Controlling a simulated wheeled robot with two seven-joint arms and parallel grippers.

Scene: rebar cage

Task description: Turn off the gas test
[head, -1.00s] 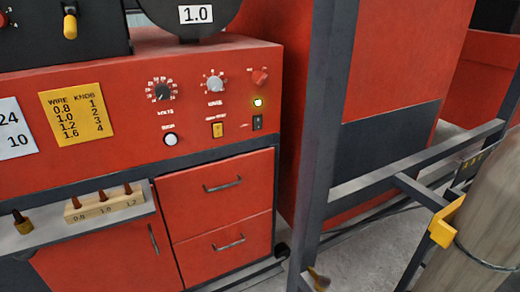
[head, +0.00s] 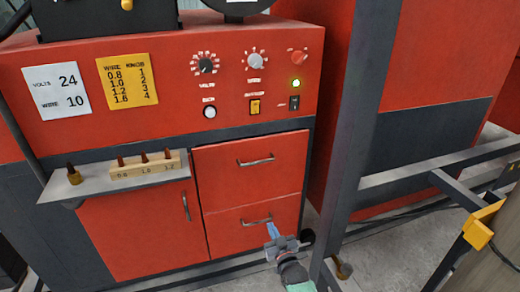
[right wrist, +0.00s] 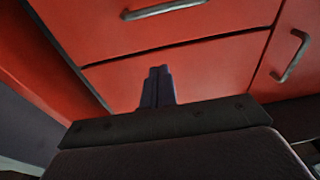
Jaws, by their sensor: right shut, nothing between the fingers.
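The red machine's control panel (head: 180,100) faces me in the head view. A yellow switch (head: 254,107) sits low on it, with a black switch (head: 294,102) to its right. The small labels beside them are too blurred to read, so I cannot tell which is the gas test or how either switch is set. A lamp (head: 295,84) above the black switch glows yellow-green. My right gripper (head: 274,234) is in front of the lower drawer, well below the switches. Its fingers also show together and empty in the right wrist view (right wrist: 157,88). My left gripper is out of sight.
Two knobs (head: 205,66), a red knob (head: 298,57) and a white button (head: 209,112) share the panel. A shelf (head: 80,184) with a wooden block (head: 145,170) juts out at left. A grey post (head: 362,130) stands right of the panel.

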